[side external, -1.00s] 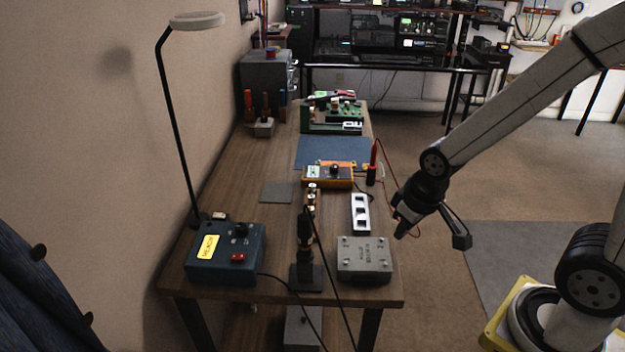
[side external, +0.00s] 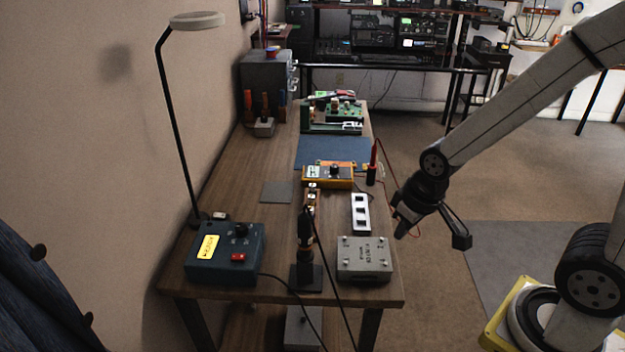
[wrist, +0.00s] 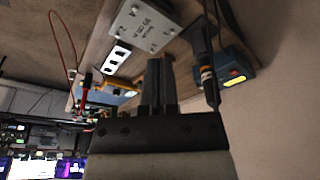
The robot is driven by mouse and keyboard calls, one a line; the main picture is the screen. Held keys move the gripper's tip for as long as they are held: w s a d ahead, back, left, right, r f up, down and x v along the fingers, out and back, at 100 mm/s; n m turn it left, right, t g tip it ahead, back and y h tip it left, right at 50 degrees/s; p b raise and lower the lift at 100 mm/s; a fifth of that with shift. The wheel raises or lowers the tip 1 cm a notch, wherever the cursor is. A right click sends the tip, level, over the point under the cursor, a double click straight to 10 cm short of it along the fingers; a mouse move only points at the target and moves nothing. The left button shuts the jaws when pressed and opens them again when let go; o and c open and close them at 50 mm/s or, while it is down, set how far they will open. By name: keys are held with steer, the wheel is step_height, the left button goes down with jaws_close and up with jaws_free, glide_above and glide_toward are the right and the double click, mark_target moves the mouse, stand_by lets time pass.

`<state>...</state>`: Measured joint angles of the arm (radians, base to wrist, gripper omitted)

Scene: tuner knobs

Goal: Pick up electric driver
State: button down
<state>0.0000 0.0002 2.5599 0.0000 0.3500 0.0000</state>
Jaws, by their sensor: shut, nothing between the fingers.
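What appears to be the electric driver (side external: 305,228) is a dark upright tool with a black cord, standing in a small black stand (side external: 306,278) near the table's front edge. It also shows in the wrist view (wrist: 208,80), to the right of my fingers. My gripper (side external: 401,228) hangs beyond the table's right edge in the side view, pointing down and left. It is apart from the driver, with the grey metal box (side external: 364,258) lying between them. In the wrist view my gripper (wrist: 160,62) has its two fingers together and empty.
A blue box (side external: 226,254) with a yellow label stands left of the driver. A tall lamp (side external: 172,110) rises at the left.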

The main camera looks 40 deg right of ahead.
steer(key=shift+c, duration=0.9)
jaws_free()
steer(key=r+n+g, duration=0.2)
steer(key=n, duration=1.3)
glide_above(305, 226)
steer(key=d, duration=0.1)
steer(key=shift+w, duration=0.2)
steer(key=shift+w+a+n+g, duration=0.3)
steer(key=shift+w+n, duration=0.1)
steer(key=shift+w, duration=0.05)
steer(key=shift+d+f, duration=0.15)
steer(key=shift+f, duration=1.8)
steer(key=shift+d+f, duration=0.15)
steer(key=shift+f, duration=1.8)
